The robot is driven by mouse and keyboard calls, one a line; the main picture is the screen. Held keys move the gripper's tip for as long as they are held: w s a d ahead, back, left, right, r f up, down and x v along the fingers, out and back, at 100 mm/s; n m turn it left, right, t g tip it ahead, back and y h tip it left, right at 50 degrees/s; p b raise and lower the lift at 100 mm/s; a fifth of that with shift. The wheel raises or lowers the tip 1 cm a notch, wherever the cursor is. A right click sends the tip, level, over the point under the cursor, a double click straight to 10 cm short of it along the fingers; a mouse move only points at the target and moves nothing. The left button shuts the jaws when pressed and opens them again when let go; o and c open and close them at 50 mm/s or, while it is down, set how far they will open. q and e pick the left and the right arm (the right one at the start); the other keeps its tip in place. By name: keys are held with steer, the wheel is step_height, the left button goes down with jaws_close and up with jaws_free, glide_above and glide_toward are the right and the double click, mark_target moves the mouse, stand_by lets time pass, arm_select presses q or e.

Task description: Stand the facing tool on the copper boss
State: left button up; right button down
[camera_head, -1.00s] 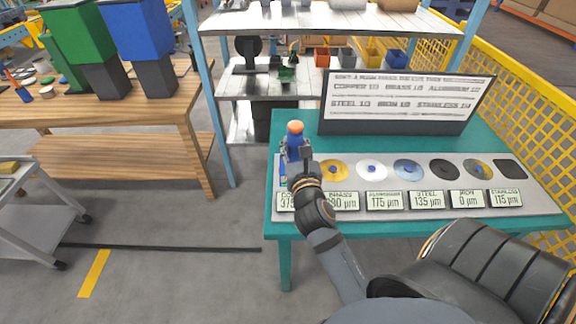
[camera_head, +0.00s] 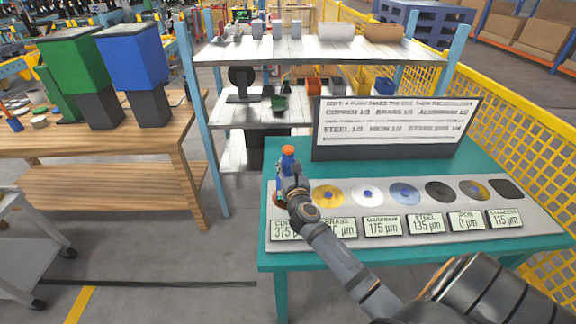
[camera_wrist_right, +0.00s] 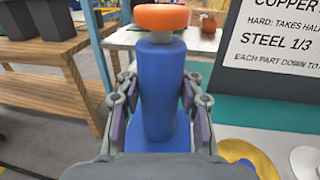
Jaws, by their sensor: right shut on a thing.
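The facing tool (camera_head: 284,168) is a blue cylinder with an orange knob. My right gripper (camera_head: 293,182) is shut around its blue body. The right wrist view shows the tool (camera_wrist_right: 158,90) upright between the two fingers. The copper boss (camera_head: 278,201) is the reddish disc at the left end of the row, partly hidden by the tool and gripper. The tool stands over or close to it; I cannot tell whether its base touches the boss. My left gripper is not in view.
The grey strip (camera_head: 555,236) on the teal table (camera_head: 300,152) holds several other discs with readout labels in front. A sign board (camera_head: 390,130) stands behind them. A shelf rack is farther back, a wooden bench (camera_head: 100,190) is at left, and yellow fencing is at right.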

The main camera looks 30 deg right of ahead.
mark_target(288, 172)
steer(key=shift+w+f+b, duration=0.15)
steer(key=shift+f+b, duration=0.4)
steer(key=shift+f, duration=1)
steer(key=shift+f, duration=0.1)
steer(key=c, duration=0.9)
jaws_free()
steer(key=shift+f, duration=0.1)
steer(key=shift+o, duration=0.2)
steer(key=b+v, duration=0.1)
steer(key=v, duration=1.1)
